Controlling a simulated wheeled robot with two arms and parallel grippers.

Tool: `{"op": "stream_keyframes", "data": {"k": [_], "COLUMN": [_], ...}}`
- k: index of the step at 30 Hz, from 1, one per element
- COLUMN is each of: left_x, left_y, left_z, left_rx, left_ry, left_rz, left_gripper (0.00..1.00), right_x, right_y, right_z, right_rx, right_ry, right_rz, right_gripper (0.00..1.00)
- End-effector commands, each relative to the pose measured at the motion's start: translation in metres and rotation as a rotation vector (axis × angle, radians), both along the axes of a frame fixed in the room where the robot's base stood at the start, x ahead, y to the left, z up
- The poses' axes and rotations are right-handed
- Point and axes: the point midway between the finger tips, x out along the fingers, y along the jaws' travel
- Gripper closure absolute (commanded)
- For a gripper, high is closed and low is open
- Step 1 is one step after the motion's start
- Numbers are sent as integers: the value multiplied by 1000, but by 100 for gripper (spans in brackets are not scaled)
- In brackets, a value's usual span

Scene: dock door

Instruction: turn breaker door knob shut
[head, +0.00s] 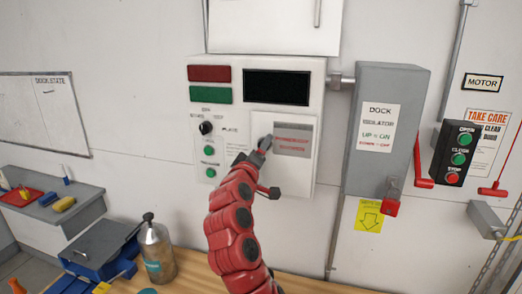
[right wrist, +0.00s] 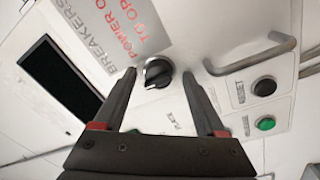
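The breaker door (head: 300,178) is a pale panel with a grey label on the lower right of the white control box. It lies about flush, and I cannot tell whether it is fully shut. Its round black knob (right wrist: 158,72) shows in the right wrist view, below the label's red text. In the head view my gripper hides the knob. My right gripper (head: 262,146) is at the door's upper left. In the right wrist view (right wrist: 160,78) its fingers are apart, one on each side of the knob, with gaps visible. My left gripper is out of view.
A grey bar handle (right wrist: 250,62) stands out close to the right finger. The box also carries a black selector (head: 206,128), green buttons and a dark display (head: 276,87). A grey isolator box (head: 400,85) is to the right. A bench with a bottle (head: 157,252) is below.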

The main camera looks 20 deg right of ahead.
Motion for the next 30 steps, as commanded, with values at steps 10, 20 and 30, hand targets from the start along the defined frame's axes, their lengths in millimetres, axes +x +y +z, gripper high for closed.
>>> {"op": "stream_keyframes", "data": {"k": [10, 20, 30], "left_x": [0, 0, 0], "left_y": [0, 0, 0], "left_z": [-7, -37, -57], "left_rx": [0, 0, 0], "left_ry": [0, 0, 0], "left_rz": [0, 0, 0], "left_gripper": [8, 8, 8], "right_x": [-9, -71, -132], "right_y": [7, 51, 90], "right_z": [-1, -10, -13], "right_rx": [-3, -2, -3], "right_ry": [-6, -7, -3], "right_rz": [2, 8, 4], "right_gripper": [27, 27, 27]}}
